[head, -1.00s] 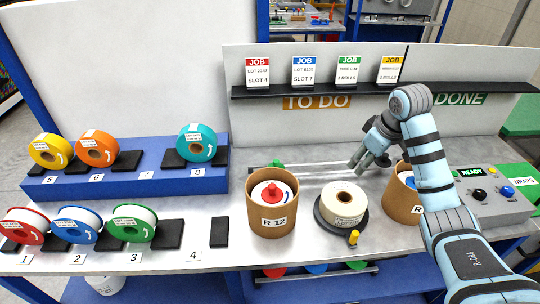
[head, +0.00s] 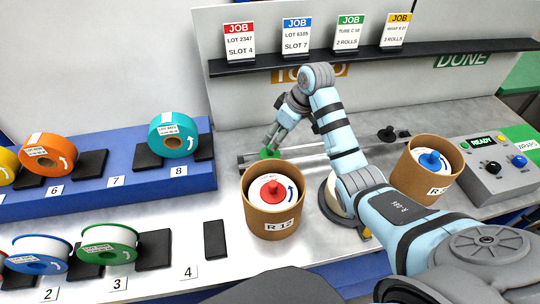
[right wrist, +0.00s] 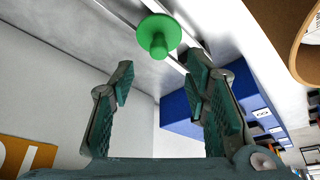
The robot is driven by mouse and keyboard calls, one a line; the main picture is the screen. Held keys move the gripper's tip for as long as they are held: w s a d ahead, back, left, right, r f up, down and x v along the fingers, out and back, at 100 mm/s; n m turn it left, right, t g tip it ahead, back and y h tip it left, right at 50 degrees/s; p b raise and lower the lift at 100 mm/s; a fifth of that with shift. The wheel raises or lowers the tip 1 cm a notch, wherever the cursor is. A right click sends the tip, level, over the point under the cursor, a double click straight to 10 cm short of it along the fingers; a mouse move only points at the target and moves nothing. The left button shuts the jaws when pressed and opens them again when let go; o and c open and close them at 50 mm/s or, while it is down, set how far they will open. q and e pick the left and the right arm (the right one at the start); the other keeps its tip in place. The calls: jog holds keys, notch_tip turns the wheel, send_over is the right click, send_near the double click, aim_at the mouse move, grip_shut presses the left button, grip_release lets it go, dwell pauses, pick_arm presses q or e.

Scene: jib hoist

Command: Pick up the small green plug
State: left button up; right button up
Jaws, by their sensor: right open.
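The small green plug (head: 269,154) is at the metal rails behind the R 12 tube, near the blue rack's right end. In the right wrist view the plug (right wrist: 159,36) shows a round flange with a short stub. My right gripper (head: 272,146) is just above and behind the plug in the head view. In the right wrist view the open fingers (right wrist: 160,72) are spread, with the plug just beyond their tips, lined up with the gap and not held. My left gripper is not in view.
The cardboard R 12 tube (head: 258,218) with a red-knobbed cap stands close in front of the plug. Another tube (head: 412,178) with a blue knob stands at right, beside the control box (head: 490,170). The blue rack (head: 110,190) holds rolls at left. My right arm partly hides a turntable.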

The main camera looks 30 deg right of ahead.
aim_at(270, 153)
jog(key=x, duration=0.6)
jog(key=shift+f, duration=0.25)
jog(key=c, duration=1)
jog(key=shift+r, duration=0.15)
